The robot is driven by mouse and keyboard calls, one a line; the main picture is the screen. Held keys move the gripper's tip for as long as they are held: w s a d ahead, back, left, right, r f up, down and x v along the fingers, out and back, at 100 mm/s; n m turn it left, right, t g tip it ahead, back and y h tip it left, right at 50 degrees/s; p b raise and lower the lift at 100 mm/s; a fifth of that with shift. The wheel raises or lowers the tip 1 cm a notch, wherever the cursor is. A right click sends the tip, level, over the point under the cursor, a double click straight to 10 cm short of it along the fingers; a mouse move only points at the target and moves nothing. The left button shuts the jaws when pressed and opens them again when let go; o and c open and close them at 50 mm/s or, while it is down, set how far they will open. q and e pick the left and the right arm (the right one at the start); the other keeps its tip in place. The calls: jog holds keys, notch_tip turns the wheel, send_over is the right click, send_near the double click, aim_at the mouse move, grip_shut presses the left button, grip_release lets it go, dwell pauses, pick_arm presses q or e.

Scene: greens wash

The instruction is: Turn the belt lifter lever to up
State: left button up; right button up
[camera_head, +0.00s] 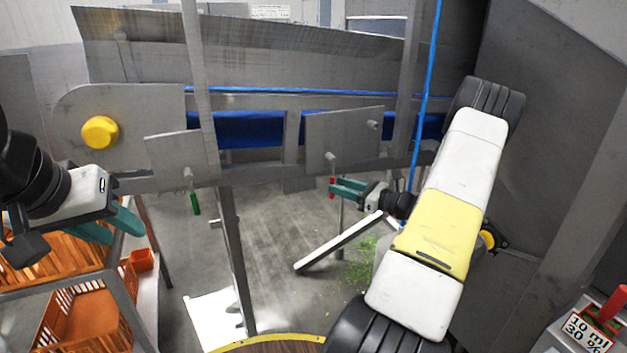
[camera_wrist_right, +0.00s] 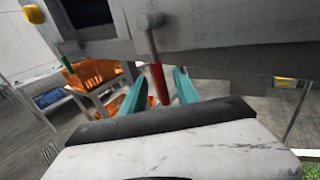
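A lever with a red handle (camera_head: 332,187) hangs down from a grey plate (camera_head: 345,138) on the conveyor frame. My right gripper (camera_head: 338,188) is at this handle, its teal fingers apart. In the right wrist view the red handle (camera_wrist_right: 159,84) stands between the two open fingers, with a gap visible on each side. A second lever with a green handle (camera_head: 195,204) hangs down from another plate further left. No label shows which lever is the belt lifter. My left gripper (camera_head: 112,232) is at the left, fingers apart and empty, away from both levers.
A blue belt (camera_head: 250,130) runs along the grey frame, with a yellow knob (camera_head: 100,132) at its left. Orange crates (camera_head: 88,318) stand at lower left. A frame post (camera_head: 232,250) stands between the levers. Green scraps (camera_head: 360,262) lie on the floor.

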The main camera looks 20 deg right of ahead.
jog(key=shift+x, duration=1.65)
grip_shut()
